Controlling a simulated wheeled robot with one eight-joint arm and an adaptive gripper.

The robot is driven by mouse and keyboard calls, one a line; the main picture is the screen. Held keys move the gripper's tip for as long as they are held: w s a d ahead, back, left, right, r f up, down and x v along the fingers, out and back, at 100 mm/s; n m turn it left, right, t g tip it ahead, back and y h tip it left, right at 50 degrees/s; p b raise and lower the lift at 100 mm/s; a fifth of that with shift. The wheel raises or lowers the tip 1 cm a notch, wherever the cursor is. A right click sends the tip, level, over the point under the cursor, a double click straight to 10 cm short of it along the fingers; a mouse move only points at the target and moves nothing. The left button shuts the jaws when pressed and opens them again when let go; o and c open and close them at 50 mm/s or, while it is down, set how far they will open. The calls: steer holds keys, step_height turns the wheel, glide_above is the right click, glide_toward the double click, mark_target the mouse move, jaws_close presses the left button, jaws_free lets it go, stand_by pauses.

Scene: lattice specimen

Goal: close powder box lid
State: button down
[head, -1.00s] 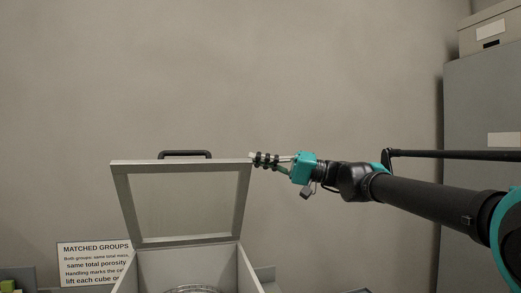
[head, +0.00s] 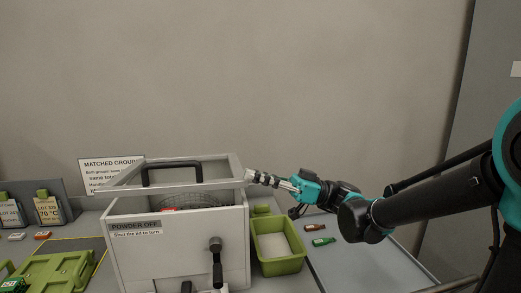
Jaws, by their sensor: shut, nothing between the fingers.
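The powder box (head: 178,256) is a light grey box with a "POWDER OFF" label on its front. Its framed lid (head: 205,186) is tilted low over the box, near level, with its front edge apart from the box rim. A black handle (head: 172,163) stands on the lid frame. A round grid shows inside through the lid. My gripper (head: 250,175) is shut and empty, its fingertips at the lid's right front corner. I cannot tell whether they touch the lid.
A green bin (head: 278,245) stands just right of the box, with small red and green items (head: 318,235) beyond it. A green tray (head: 50,275) lies at left, and a sign (head: 110,165) stands behind. A latch (head: 216,262) juts from the box front.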

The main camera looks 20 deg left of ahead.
steer(key=f+n, duration=0.1)
steer(key=f, duration=0.2)
steer(key=f+n+g, duration=0.1)
steer(key=f, duration=0.1)
steer(key=shift+s+d+f+n+h, duration=0.2)
steer(key=shift+s+n+h, duration=0.1)
steer(key=shift+s+h, duration=0.1)
